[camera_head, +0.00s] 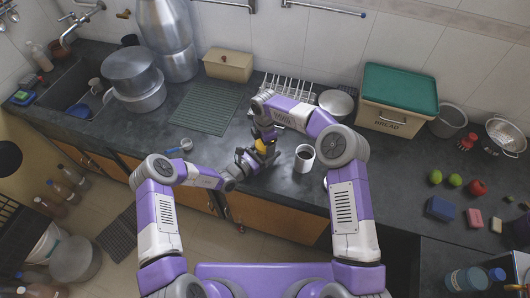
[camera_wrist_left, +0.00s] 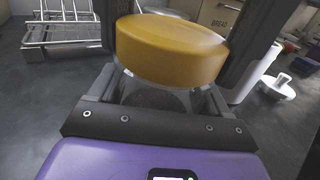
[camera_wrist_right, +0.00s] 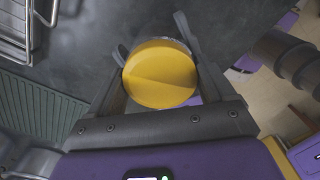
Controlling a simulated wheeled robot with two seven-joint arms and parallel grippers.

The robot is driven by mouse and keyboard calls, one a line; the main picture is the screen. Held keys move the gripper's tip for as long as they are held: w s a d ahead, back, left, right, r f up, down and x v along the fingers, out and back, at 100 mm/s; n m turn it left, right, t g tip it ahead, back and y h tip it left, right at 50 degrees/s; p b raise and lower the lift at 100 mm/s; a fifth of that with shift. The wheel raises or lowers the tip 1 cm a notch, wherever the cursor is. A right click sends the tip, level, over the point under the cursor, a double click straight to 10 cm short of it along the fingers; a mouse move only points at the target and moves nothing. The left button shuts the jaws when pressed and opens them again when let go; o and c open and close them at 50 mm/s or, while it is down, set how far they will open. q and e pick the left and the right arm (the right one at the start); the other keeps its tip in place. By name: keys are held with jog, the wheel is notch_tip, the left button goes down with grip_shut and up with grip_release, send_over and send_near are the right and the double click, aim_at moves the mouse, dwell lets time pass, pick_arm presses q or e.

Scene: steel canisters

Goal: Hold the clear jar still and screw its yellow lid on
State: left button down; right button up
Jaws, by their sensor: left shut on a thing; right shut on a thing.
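The yellow lid (camera_head: 261,145) is above the counter in the head view, between my two grippers. In the left wrist view the lid (camera_wrist_left: 172,48) sits over the clear jar (camera_wrist_left: 160,98), level or nearly so; I cannot tell how far it is threaded. My left gripper (camera_head: 258,157) is shut around the jar, which is mostly hidden by its fingers. My right gripper (camera_head: 265,136) comes from above and is shut on the lid, whose round top (camera_wrist_right: 160,74) shows between its fingers in the right wrist view.
A wire rack (camera_head: 287,89) and a green ribbed mat (camera_head: 206,108) lie behind. A bread bin (camera_head: 397,116) stands at the back right. The counter between mug and fruit is clear.

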jog(key=shift+o, duration=0.2)
jog(key=m, duration=0.3)
jog(key=shift+a+m, duration=0.1)
jog(key=shift+m, duration=0.3)
dwell(0.4)
jog(key=o, duration=1)
jog(key=shift+r, duration=2.3)
jog(key=n, duration=0.1)
jog(key=r+n, duration=0.1)
jog(key=n, duration=0.2)
jog(key=shift+r, duration=0.3)
jog(key=n, duration=0.1)
jog(key=r+n, duration=0.1)
jog(key=n, duration=0.2)
jog(key=shift+r+n, duration=0.4)
